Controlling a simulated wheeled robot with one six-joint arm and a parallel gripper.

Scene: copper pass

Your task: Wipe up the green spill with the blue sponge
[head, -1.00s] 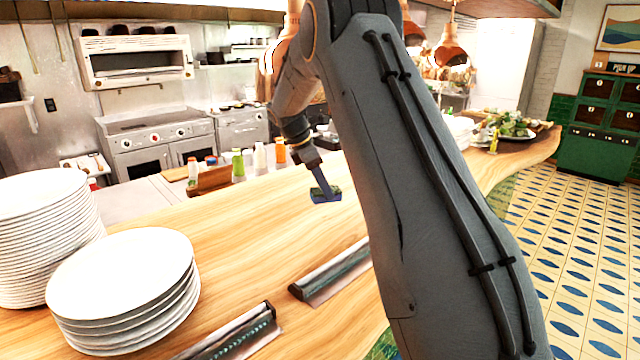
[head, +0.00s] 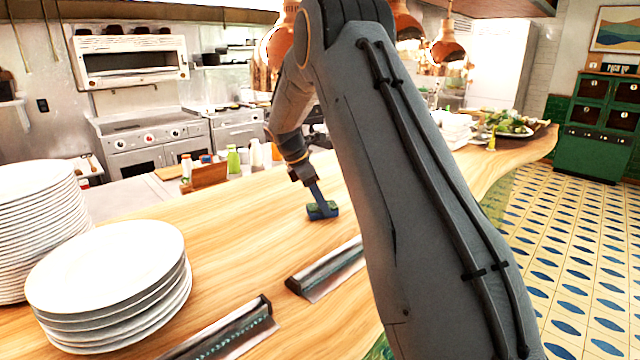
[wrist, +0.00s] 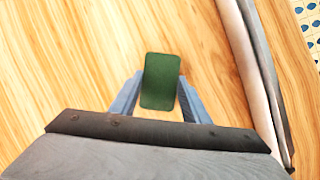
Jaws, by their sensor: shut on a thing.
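The sponge, blue at the sides with a dark green top (head: 322,210), is at the middle of the wooden counter (head: 235,235). My gripper (head: 316,195) is shut on it from above. In the wrist view the green top of the sponge (wrist: 160,82) shows between the two blue-grey fingers of my gripper (wrist: 160,92). The sponge is at or just above the wood; I cannot tell if it touches. I see no green spill on the bare wood in either view; my arm hides part of the counter.
A stack of white plates (head: 105,265) and a taller stack (head: 38,220) stand at the left. Two metal rails (head: 328,268) (head: 225,335) lie in front of the sponge. Several bottles (head: 233,160) stand at the back edge. Bare wood lies left of the sponge.

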